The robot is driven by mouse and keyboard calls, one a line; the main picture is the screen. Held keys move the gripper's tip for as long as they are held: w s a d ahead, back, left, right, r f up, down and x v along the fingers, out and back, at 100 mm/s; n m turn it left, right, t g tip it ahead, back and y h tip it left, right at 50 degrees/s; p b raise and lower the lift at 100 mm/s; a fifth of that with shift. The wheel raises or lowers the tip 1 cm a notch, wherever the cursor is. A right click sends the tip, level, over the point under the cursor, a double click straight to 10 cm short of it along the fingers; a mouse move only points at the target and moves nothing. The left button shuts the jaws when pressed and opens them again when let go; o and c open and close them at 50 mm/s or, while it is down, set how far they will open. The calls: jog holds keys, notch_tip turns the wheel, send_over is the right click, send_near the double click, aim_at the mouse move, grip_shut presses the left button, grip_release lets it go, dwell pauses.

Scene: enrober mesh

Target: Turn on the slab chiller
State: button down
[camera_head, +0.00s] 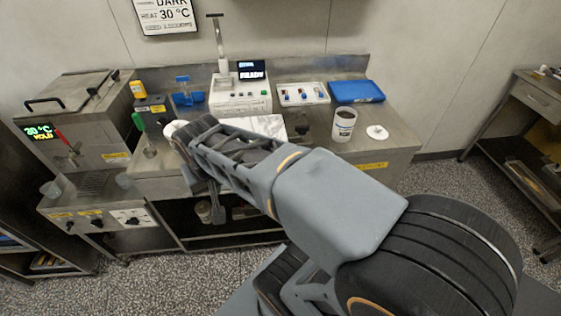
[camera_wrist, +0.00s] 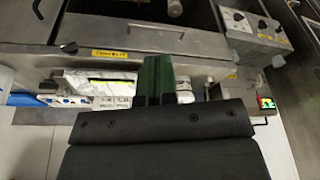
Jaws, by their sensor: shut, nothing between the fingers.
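A pale marble slab (camera_head: 262,126) lies on the steel bench in front of a white machine (camera_head: 240,97), partly hidden by my arm. The slab also shows in the wrist view (camera_wrist: 98,83). A steel box with several dark knobs (camera_head: 97,222) stands low at the left; a knob panel (camera_wrist: 252,22) also shows at the upper right of the wrist view. A dark knob-like part (camera_wrist: 70,47) sits on the bench front beside a yellow label. I cannot read which control is the slab chiller's. My gripper (camera_wrist: 158,72) is shut and empty, above the bench. In the head view my arm hides its fingertips.
A tempering unit with a lit display (camera_head: 40,131) stands at the left. A blue tray (camera_head: 356,91), a white switch tray (camera_head: 303,94), a white tub (camera_head: 344,124) and a white disc (camera_head: 377,132) are on the bench. Open floor lies in front of the bench.

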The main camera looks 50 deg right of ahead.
jog(key=w+d+f+m+g+h+b, duration=0.1)
jog(key=w+d+f+m+g+h, duration=0.1)
jog(key=d+m, duration=0.9)
jog(key=w+d+f+m+g+h+b, duration=0.1)
jog(key=w+d+m+g, duration=0.3)
jog(key=d+m, duration=0.7)
jog(key=w+f+b, duration=0.1)
jog(key=w, duration=0.1)
jog(key=shift+w+d+m+g+h, duration=0.2)
jog(key=shift+w+m+g+h, duration=0.1)
jog(key=shift+g+h, duration=0.1)
jog(key=x, duration=1.4)
jog(key=shift+a, duration=0.1)
